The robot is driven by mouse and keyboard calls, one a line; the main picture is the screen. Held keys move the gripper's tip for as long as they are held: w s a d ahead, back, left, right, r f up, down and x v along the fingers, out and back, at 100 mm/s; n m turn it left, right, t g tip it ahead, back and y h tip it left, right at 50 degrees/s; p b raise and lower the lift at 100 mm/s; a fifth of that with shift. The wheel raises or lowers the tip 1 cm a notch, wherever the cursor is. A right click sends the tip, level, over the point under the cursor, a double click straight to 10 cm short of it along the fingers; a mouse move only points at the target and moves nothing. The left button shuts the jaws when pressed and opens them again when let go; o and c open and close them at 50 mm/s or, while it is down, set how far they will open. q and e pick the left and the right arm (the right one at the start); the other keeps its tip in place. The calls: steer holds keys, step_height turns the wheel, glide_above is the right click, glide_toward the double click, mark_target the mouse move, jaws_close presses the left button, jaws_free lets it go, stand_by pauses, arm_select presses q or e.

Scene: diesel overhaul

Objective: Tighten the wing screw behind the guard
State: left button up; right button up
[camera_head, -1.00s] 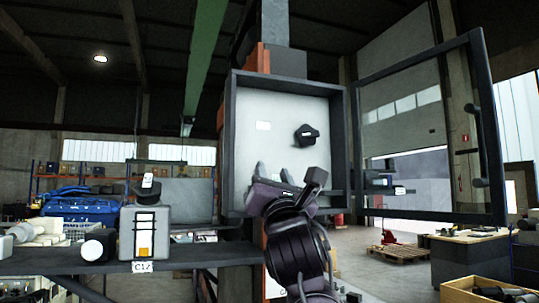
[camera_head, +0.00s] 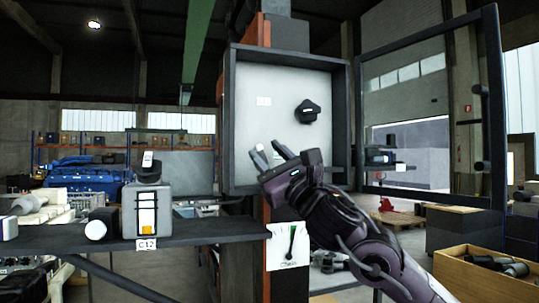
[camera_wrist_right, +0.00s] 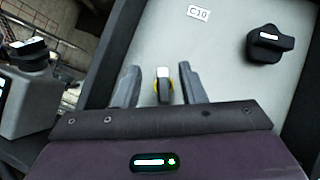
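A shallow grey box (camera_head: 285,85) with a dark frame stands open ahead. Its clear, dark-framed door, apparently the guard (camera_head: 487,60), is swung out to the right. My right gripper (camera_head: 269,152) reaches into the box's lower left. In the right wrist view its fingers (camera_wrist_right: 160,85) are apart on either side of this piece, with gaps visible. A black knob (camera_head: 307,112) with a white mark is up and right of the fingers. My left gripper is out of view.
A label (camera_wrist_right: 199,13) reading C10 is on the panel. A dark shelf (camera_head: 205,230) at left carries a grey unit (camera_head: 147,210) with a black top. A white gauge plate (camera_head: 288,247) hangs below the box. A wooden crate (camera_head: 480,258) stands lower right.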

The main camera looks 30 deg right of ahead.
steer(key=shift+s+d+r, duration=0.1)
steer(key=shift+s+d, duration=0.05)
steer(key=shift+s, duration=0.05)
steer(key=shift+w, duration=0.35)
steer(key=shift+w+d+p, duration=0.15)
steer(key=shift+w+p, duration=0.05)
steer(key=shift+w, duration=0.4)
steer(key=shift+w+d+p, duration=0.15)
steer(key=shift+w+p, duration=0.05)
steer(key=shift+w, duration=0.35)
steer(key=shift+s, duration=0.1)
steer(key=shift+s, duration=0.1)
